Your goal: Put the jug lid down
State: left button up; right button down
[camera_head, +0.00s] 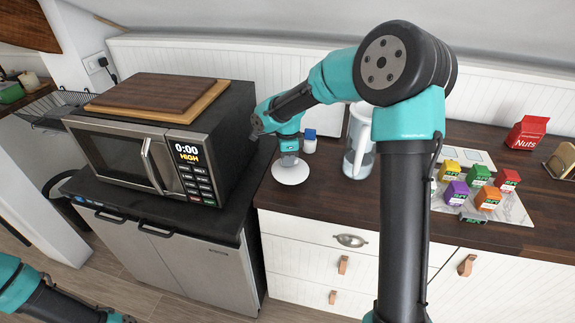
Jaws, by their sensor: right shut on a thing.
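The jug lid (290,172) is a white disc low over the dark wooden counter, just right of the microwave. My right gripper (289,158) points down and is shut on the lid from above. I cannot tell whether the lid touches the counter. The jug (358,146) is clear with a white handle and stands on the counter to the right of the lid, partly hidden behind my right arm. My left arm shows at the bottom left corner; its gripper's fingertips are not clearly in the picture.
A microwave (140,155) with cutting boards (160,94) on top stands left of the lid. A small blue-capped container (309,145) stands behind it. Several colourful cartons sit on a pale board (512,212) at right, near a red Nuts bag (527,133).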

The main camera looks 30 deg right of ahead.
jog(key=shift+w, duration=0.1)
jog(key=shift+w+d, duration=0.15)
jog(key=shift+w, duration=0.1)
jog(key=shift+f, duration=1.8)
jog(key=shift+f, duration=0.1)
jog(key=c, duration=1.1)
grip_release()
jog(key=shift+o, duration=0.2)
notch_tip(320, 180, up, 12)
jog(key=shift+r, duration=0.1)
